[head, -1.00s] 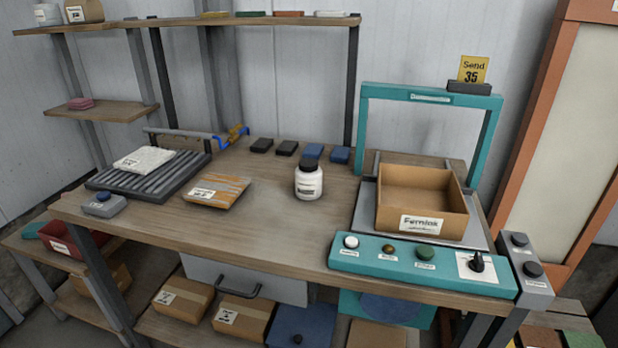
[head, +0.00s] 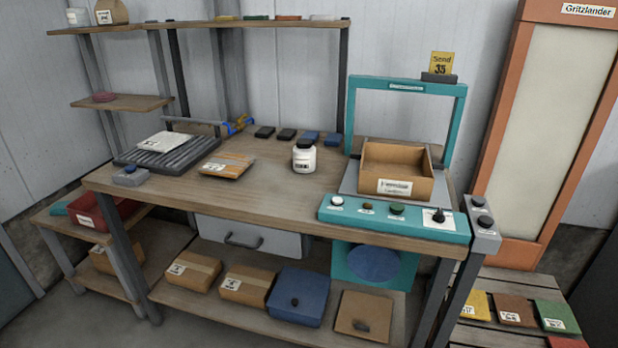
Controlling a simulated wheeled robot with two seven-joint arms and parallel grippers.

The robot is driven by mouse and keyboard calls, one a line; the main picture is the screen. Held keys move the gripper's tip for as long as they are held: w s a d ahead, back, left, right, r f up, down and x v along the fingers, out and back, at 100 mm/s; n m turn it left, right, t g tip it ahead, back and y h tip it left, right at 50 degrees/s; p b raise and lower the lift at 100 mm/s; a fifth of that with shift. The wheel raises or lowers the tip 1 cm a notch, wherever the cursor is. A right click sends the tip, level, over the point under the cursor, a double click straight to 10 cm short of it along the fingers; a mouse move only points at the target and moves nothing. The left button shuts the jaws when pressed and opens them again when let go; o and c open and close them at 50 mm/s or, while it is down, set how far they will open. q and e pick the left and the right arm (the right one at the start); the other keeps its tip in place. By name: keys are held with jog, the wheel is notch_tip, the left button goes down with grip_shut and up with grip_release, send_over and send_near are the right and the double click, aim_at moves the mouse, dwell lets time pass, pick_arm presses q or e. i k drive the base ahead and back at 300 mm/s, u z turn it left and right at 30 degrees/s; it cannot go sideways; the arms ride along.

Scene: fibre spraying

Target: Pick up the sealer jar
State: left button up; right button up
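The sealer jar appears to be the white jar (head: 304,157) with a black lid and a dark-marked label. Neither of my grippers shows in the head view.
Left of the jar lie an orange-brown packet (head: 227,166) and a ribbed grey rack (head: 170,150). Right of it are an open cardboard box (head: 397,170) under a teal frame (head: 352,110) and a teal control panel (head: 393,217). Small black and blue blocks (head: 287,134) lie behind.

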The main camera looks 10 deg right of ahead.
aim_at(304, 160)
jog(key=z, duration=0.45)
jog(key=k, duration=0.35)
jog(key=u, duration=1.7)
jog(key=i, duration=1.75)
jog(key=z, duration=1)
